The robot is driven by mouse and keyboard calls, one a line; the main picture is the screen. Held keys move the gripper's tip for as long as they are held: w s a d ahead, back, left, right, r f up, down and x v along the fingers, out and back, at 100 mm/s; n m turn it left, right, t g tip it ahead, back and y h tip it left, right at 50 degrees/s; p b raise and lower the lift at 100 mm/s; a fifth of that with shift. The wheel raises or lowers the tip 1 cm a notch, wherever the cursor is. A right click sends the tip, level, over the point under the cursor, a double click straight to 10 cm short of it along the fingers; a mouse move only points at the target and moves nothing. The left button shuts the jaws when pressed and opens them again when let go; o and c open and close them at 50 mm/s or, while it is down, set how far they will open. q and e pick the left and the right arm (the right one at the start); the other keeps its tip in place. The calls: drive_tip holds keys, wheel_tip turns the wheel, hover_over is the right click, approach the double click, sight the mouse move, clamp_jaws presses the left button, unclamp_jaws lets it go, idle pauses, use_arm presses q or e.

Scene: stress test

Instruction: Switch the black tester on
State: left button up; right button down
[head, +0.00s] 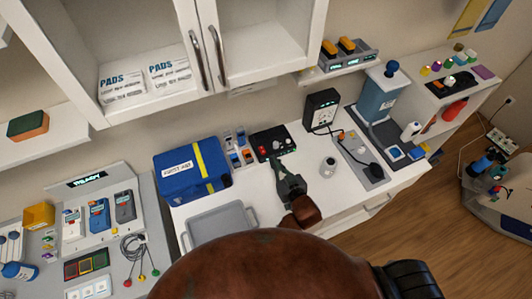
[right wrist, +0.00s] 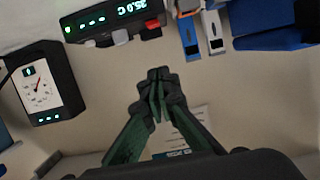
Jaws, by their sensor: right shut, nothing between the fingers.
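A black box-shaped unit (head: 272,143) with a red button and small lights lies on the white counter. I cannot tell which one is the tester. My right gripper (head: 280,163) is shut and empty, just in front of the first unit; its closed fingertips (right wrist: 157,80) appear apart from it.
A blue first-aid bag (head: 190,172) and a grey tray (head: 220,223) stand to the left. A small metal cup (head: 328,167) and a grey plate with a black cabled item (head: 358,160) lie to the right.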

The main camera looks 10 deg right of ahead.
hover_over(262, 150)
drive_tip(key=s+d, duration=0.1)
drive_tip(key=s, duration=0.3)
wheel_tip(262, 150, down, 2)
drive_tip(key=shift+w+f, duration=0.15)
drive_tip(key=shift+f, duration=0.5)
drive_tip(key=shift+w+f, duration=0.15)
drive_tip(key=shift+f, duration=1.25)
use_arm(q)
drive_tip(key=shift+w, duration=0.65)
